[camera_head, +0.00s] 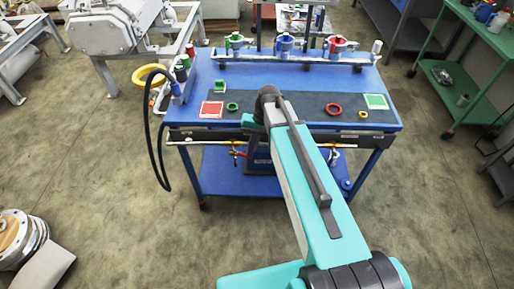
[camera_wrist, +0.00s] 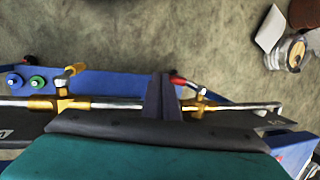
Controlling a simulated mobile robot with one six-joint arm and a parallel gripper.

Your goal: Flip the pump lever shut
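In the head view, a pipe with valves runs along the front of the blue workbench. In the wrist view, a red-tipped lever (camera_wrist: 178,78) sits close right of my gripper (camera_wrist: 161,80), above a brass fitting (camera_wrist: 200,98). Another lever (camera_wrist: 74,69) stands at the left brass fitting. I cannot tell which one is the pump lever. My gripper's fingers look together, with nothing visible between them. In the head view my arm hides them.
The blue workbench (camera_head: 392,116) carries a dark mat with red and green rings and squares. A yellow ring (camera_head: 149,75) and black hose (camera_head: 148,135) hang at its left. A green shelf (camera_head: 470,75) stands right. Floor (camera_head: 120,230) in front is largely clear.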

